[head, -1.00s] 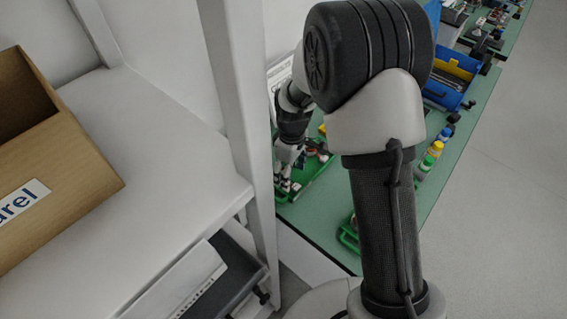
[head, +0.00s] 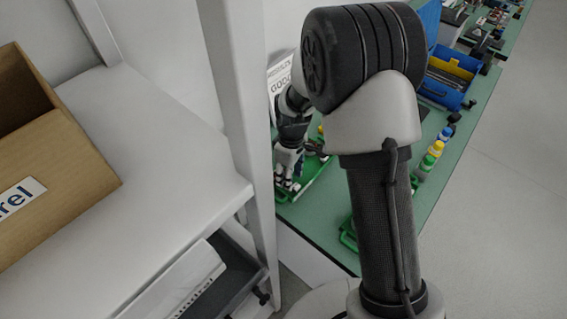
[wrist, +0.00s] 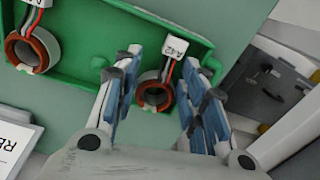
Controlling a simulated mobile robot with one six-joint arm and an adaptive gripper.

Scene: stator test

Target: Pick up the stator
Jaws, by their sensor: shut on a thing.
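In the head view my gripper (head: 285,185) is small, over the tray, and the stators cannot be made out.
A white shelf post (head: 235,120) and a cardboard box (head: 60,170) are at the left in the head view. Coloured bottles (head: 432,155) and a blue bin (head: 450,75) stand along the green table (head: 470,130). A grey box (wrist: 270,80) is at right in the wrist view.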

